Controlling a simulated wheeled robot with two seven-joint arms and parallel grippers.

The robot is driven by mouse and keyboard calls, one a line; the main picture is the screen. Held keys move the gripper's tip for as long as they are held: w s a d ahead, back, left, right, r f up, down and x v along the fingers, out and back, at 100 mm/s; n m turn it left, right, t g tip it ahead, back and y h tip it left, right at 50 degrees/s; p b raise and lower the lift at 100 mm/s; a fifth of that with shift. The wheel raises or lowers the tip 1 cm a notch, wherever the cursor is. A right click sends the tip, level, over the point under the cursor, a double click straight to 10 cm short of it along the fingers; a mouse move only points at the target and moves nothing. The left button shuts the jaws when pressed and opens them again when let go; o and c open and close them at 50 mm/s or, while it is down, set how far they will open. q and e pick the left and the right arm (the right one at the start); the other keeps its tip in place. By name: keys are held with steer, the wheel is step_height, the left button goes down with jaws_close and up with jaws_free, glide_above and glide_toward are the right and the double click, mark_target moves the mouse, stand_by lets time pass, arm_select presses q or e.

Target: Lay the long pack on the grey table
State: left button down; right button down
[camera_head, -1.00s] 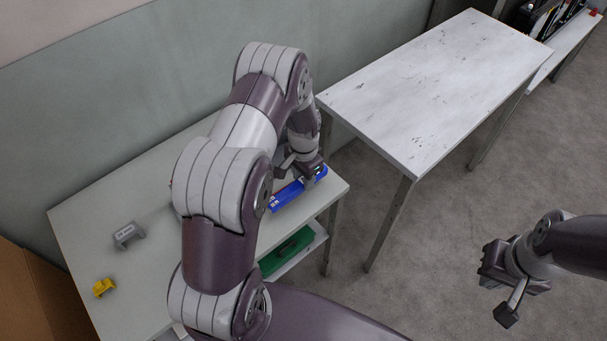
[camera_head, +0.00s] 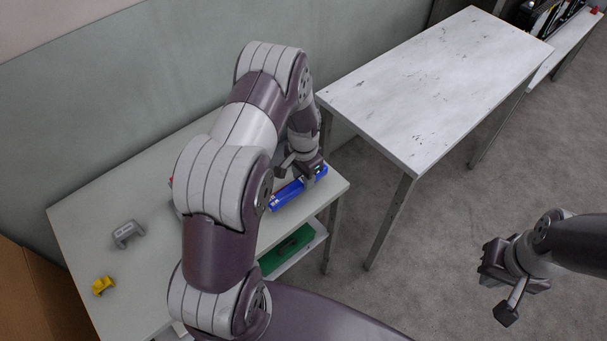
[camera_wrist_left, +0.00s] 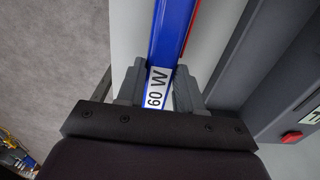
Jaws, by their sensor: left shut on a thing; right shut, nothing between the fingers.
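The left wrist view shows the pack (camera_wrist_left: 172,35) between both fingers (camera_wrist_left: 158,88). A second table (camera_head: 425,95), light grey-white with dark specks, stands to the right with an empty top. My right gripper (camera_head: 497,290) is shut and empty over the floor at the right.
A grey part (camera_head: 128,234) and a small yellow part (camera_head: 103,286) sit on the near table's left side. A green item (camera_head: 287,250) lies on its lower shelf. A gap of floor separates the two tables. A cardboard box (camera_head: 35,295) stands at lower left.

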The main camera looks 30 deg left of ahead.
arm_select(q)
steer(key=shift+f+b, duration=0.7)
steer(key=shift+f, duration=0.35)
stand_by(0.5)
steer(key=c, duration=0.6)
jaws_free()
steer(key=shift+c, duration=0.2)
steer(key=shift+r, duration=0.1)
step_height(320, 180, up, 13)
steer(key=b, duration=0.1)
steer(key=s+d+r+n, duration=0.2)
steer(key=s+d, duration=0.1)
steer(key=s, duration=0.4)
steer(key=s+d+r+n+t, duration=0.1)
steer(key=s+d+r+n, duration=0.1)
steer(key=s, duration=0.6)
steer(key=shift+s+d+r, duration=0.2)
steer(key=shift+d+r, duration=0.25)
steer(key=shift+d, duration=0.8)
